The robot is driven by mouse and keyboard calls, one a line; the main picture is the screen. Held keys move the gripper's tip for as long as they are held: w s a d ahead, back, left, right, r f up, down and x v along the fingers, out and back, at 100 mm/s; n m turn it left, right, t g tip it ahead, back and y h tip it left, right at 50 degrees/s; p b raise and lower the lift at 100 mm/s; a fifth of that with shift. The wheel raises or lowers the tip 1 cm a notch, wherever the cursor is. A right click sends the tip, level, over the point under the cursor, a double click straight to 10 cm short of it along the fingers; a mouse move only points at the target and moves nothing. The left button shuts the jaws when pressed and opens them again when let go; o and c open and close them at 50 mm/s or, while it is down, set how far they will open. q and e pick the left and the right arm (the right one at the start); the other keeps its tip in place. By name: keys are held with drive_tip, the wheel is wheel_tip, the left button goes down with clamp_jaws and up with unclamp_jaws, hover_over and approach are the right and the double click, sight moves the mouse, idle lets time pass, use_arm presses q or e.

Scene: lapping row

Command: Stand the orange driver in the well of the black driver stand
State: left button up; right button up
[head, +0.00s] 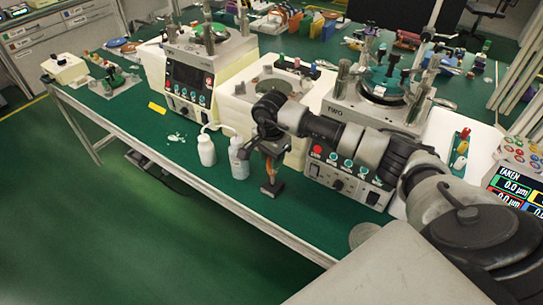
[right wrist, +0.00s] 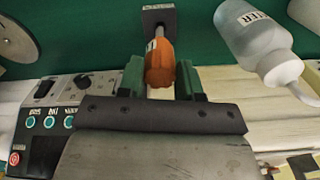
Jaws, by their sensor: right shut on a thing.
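My right gripper (right wrist: 160,80) is shut on the orange driver (right wrist: 160,62), with its green fingers on either side of the handle. In the right wrist view the driver's thin shaft points away from the gripper to the black driver stand (right wrist: 158,14). The shaft's end meets the stand's face in the picture; I cannot tell how deep it sits in the well. In the head view my right gripper (head: 269,158) points down above the green bench, with the driver and stand small and dark below it. My left gripper is not in view.
A white bottle (head: 206,150) and a greyish bottle (head: 239,160) stand just left of my right gripper. A lapping machine (head: 345,165) with buttons is close on the right, and another (head: 195,75) is farther left. The bench front (head: 225,180) is clear.

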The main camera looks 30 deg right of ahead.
drive_tip(key=shift+f+b, duration=0.95)
drive_tip(key=shift+f, duration=0.35)
drive_tip(key=o, duration=1)
drive_tip(key=shift+o, duration=0.2)
drive_tip(key=shift+r, duration=0.1)
wheel_tip(320, 180, up, 11)
drive_tip(key=shift+a+f+b, duration=0.1)
drive_tip(key=shift+f+b, duration=0.1)
drive_tip(key=shift+b, duration=0.65)
